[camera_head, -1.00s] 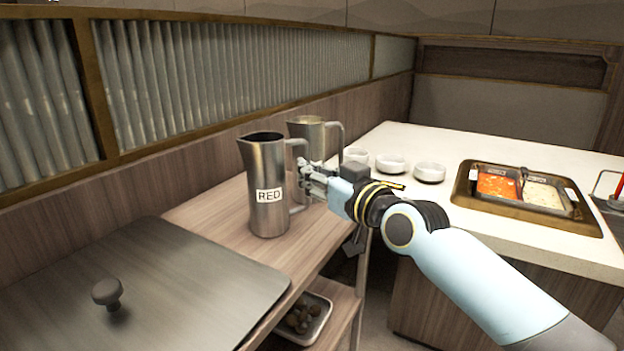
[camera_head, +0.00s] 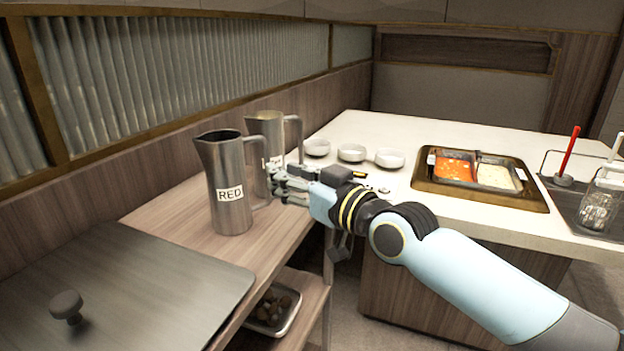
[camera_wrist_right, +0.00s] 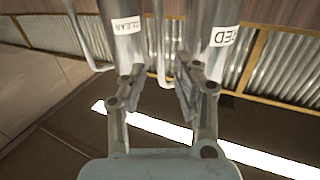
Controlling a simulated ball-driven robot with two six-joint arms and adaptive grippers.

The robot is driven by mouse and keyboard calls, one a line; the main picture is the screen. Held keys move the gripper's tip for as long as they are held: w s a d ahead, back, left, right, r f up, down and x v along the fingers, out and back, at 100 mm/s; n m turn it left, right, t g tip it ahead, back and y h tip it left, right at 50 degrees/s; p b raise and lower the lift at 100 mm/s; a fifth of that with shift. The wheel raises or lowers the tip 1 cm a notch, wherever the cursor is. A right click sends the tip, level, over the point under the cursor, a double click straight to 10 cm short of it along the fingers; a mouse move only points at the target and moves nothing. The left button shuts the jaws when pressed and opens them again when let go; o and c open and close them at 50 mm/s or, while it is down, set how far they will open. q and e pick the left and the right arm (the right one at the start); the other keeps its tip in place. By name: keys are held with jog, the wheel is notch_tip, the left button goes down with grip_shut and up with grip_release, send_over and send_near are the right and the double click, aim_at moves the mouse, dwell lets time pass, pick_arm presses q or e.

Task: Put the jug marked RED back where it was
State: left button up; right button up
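The steel jug marked RED (camera_head: 229,170) stands upright on the wooden counter, and part of it shows in the wrist view (camera_wrist_right: 212,50). My left gripper is not in view.
The wooden counter (camera_head: 165,215) has bare room left of the jug, then a dark lidded plate (camera_head: 130,290). The white counter (camera_head: 360,127) holds small white bowls (camera_head: 351,153) and a well frame (camera_head: 480,197) with red and white sauces. A tray (camera_head: 275,310) sits below.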

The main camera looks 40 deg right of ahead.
jog(key=s+p, duration=0.3)
jog(key=s, duration=0.4)
jog(key=s+d+f+g+h, duration=0.1)
jog(key=s+d+f+g, duration=0.2)
jog(key=f, duration=0.8)
jog(key=s+d+f+m+g+h, duration=0.1)
jog(key=s+f+g, duration=0.35)
jog(key=f, duration=0.75)
jog(key=s+d+f+g+h, duration=0.15)
jog(key=s+f, duration=0.35)
jog(key=f, duration=0.6)
jog(key=s+a+f+g, duration=0.1)
jog(key=s+f+g, duration=0.1)
jog(key=s+f, duration=0.3)
jog(key=s+a+f+g, duration=0.1)
jog(key=s+f+g, duration=0.2)
jog(key=s, duration=1.1)
jog(key=s+a+f+g, duration=0.1)
jog(key=s+f+g, duration=0.1)
jog(key=s+f, duration=0.7)
jog(key=shift+s+a+g, duration=0.2)
jog(key=shift+s+g, duration=0.2)
jog(key=shift+s, duration=0.25)
notch_tip(320, 180, down, 3)
jog(key=b, duration=0.3)
jog(key=shift+s, duration=0.15)
